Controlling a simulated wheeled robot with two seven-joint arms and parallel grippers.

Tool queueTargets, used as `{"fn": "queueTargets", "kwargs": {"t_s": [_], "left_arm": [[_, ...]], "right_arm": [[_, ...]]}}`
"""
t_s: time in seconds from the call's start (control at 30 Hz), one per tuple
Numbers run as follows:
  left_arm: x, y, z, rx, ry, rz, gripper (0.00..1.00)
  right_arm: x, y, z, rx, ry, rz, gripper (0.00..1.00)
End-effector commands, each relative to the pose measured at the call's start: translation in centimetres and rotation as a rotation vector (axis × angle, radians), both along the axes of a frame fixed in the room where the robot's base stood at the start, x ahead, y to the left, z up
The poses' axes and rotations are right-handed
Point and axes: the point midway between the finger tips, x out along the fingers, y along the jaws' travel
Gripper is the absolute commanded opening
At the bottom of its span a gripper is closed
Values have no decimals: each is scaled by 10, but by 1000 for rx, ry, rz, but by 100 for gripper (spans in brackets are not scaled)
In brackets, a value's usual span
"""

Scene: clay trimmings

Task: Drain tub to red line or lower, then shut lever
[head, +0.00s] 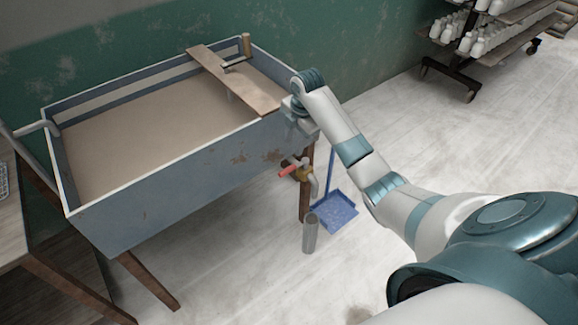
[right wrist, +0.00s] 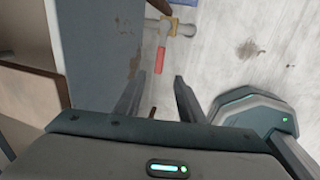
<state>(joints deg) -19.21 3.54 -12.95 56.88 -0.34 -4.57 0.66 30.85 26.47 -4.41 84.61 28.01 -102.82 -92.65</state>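The blue-grey tub (head: 165,185) stands on wooden legs, with flat tan-brown content (head: 160,120) inside. No red line is visible. A brass valve (head: 302,173) with a red lever (head: 287,171) and a grey downward spout sits below the tub's right end. I see no stream from it. My right gripper (head: 304,127) is at the tub's near right corner, above the valve, and partly hidden by my arm. In the right wrist view the gripper (right wrist: 157,92) is open and empty, with the red lever (right wrist: 159,60) just beyond its fingertips, apart from them. My left gripper is not in view.
A board (head: 235,80) with a wooden-handled tool lies across the tub. A grey cylinder (head: 310,233) stands under the spout, near a blue dustpan (head: 338,212). A wheeled rack (head: 470,50) stands far right.

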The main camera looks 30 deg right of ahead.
Motion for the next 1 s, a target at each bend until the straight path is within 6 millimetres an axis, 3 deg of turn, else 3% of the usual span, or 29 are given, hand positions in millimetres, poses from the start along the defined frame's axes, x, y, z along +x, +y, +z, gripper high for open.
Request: {"fn": "queueTargets", "kwargs": {"t_s": [0.6, 0.8, 1.0], "left_arm": [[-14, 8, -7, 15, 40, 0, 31], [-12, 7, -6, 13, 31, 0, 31], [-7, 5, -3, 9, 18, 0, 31]], "right_arm": [[21, 3, -108, 2, 2, -2, 36], [26, 2, -130, 0, 1, -1, 36], [27, 3, -139, 0, 0, -1, 36]]}}
